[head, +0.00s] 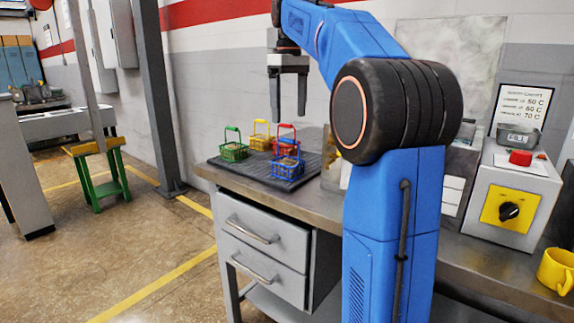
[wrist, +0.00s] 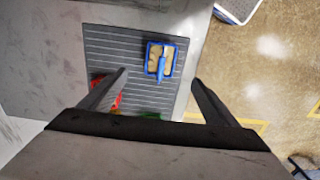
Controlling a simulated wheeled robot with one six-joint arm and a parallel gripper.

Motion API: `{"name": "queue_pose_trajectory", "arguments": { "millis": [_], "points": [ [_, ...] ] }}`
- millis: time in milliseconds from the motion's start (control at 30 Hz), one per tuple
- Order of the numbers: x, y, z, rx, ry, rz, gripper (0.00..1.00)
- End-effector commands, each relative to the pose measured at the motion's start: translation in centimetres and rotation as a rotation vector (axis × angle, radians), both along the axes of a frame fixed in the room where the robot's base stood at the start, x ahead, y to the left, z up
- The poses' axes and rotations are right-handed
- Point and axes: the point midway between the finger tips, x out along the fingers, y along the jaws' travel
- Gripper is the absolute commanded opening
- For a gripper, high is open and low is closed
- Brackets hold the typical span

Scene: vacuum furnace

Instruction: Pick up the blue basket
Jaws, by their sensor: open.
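The blue basket (head: 286,169) stands upright at the near right part of a dark ribbed mat (head: 258,171) on the workbench. In the wrist view the blue basket (wrist: 161,67) holds something tan, and its blue handle rises over the middle. My gripper (head: 289,116) is open and empty, pointing down above the baskets, clear of them. In the wrist view my gripper (wrist: 158,78) has one finger on each side of the blue basket, which lies slightly beyond the line between the fingertips.
Red (head: 285,146), yellow (head: 260,142) and green (head: 233,152) baskets stand close by on the mat. In the wrist view they are mostly hidden by my gripper. A control box (head: 510,195) and yellow mug (head: 557,270) are at the right. A wall is behind the bench.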

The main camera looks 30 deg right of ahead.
Motion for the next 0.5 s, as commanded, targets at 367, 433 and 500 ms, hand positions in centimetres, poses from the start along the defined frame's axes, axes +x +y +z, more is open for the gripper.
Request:
{"name": "queue_pose_trajectory", "arguments": {
  "millis": [367,433,500],
  "points": [
    [-0.1,0.1,-6.7,0.001,0.001,0.0,0.83],
    [-0.1,0.1,-7.9,0.001,0.001,0.0,0.83],
    [-0.1,0.1,-9.0,0.001,0.001,0.0,0.83]
  ]
}}
